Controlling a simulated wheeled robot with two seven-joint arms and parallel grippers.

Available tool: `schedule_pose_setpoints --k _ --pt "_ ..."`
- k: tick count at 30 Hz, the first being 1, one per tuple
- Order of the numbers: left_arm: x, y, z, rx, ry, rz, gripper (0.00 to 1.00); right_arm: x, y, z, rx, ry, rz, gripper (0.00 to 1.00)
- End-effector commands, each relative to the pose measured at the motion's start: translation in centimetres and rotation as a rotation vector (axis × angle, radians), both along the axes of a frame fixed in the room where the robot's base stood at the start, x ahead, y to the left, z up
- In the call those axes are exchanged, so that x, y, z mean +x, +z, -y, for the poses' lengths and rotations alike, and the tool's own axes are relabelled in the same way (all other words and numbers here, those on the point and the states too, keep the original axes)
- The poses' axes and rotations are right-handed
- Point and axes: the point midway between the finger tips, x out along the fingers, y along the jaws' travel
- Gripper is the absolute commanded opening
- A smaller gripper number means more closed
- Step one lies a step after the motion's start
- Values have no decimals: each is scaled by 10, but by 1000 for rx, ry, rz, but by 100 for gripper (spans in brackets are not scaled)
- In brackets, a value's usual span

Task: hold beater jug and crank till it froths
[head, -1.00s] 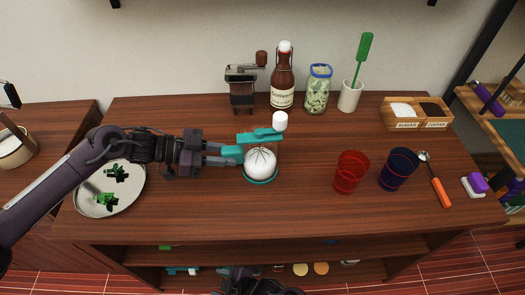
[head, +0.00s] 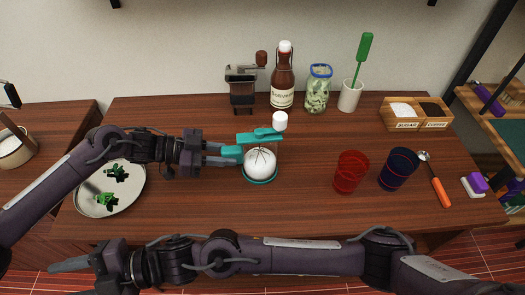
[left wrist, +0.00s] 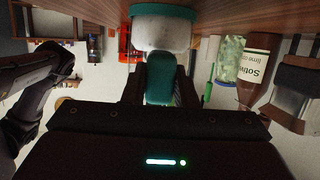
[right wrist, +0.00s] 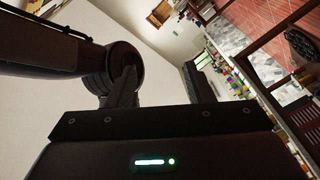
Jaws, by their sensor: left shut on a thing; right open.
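The beater jug (head: 260,167) stands upright on the wooden counter, with a clear body, white contents, whisk wires inside and a teal base and top. Its crank has a white knob (head: 280,121) above the teal lid. My left gripper (head: 232,154) is shut on the jug's teal handle from the left; the handle (left wrist: 160,78) also shows between the fingers in the left wrist view. My right gripper (head: 78,265) is open and empty, low at the left in front of the counter. In the right wrist view its fingers (right wrist: 160,88) are apart with nothing between them.
A plate (head: 98,203) with green pieces lies under my left arm. A red cup (head: 350,172), a blue cup (head: 398,169) and an orange-handled spoon (head: 440,190) are to the right. A grinder (head: 241,88), bottle (head: 283,80) and jar (head: 318,90) stand behind.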

Motion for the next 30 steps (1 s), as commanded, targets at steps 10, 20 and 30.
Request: schedule_pose_setpoints --k 10,20,30 --pt "0 0 0 0 1 1 5 79 52 26 -58 318 467 47" --pt "0 0 0 0 1 1 5 139 123 83 -210 602 845 47" --pt "0 0 0 0 1 1 5 196 98 176 -630 816 1066 47"
